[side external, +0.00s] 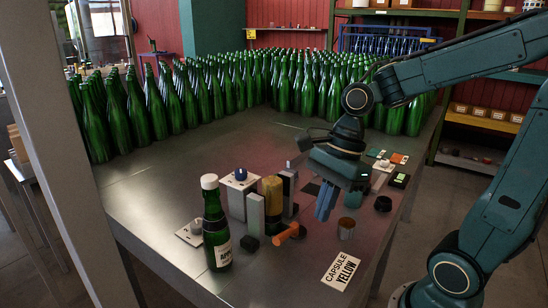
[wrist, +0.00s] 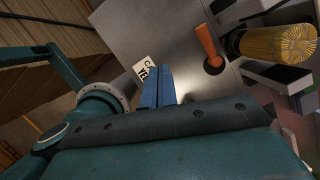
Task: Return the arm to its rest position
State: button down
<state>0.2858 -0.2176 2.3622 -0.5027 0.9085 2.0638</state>
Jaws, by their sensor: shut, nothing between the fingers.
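My gripper (side external: 325,203) points down above the right part of the metal table (side external: 160,190), its blue fingers together with nothing between them. In the wrist view the closed blue fingers (wrist: 158,87) show at the middle. A green bottle (side external: 217,238) with a white top (side external: 209,182) and a pale label stands upright near the front edge, left of my gripper and apart from it. A card (side external: 340,271) reading "CAPSULE YELLOW" lies at the front edge; part of it shows in the wrist view (wrist: 144,69).
Between bottle and gripper stand a yellow cylinder (side external: 272,188), grey blocks (side external: 255,214) and an orange-handled tool (side external: 286,234). Many green bottles (side external: 295,85) fill the back. The table's left middle is clear.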

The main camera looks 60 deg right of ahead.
jog(key=shift+s+r, duration=0.2)
jog(key=shift+r, duration=0.25)
jog(key=s+d+r+n+t+h, duration=0.1)
jog(key=s+r+n+t, duration=0.1)
jog(key=n, duration=0.9)
jog(key=s+d+r+n+t+h, duration=0.1)
jog(key=s+n, duration=0.3)
jog(key=n, duration=0.7)
jog(key=shift+r+t+h, duration=0.6)
jog(key=shift+r+t, duration=0.05)
jog(key=shift+t, duration=0.05)
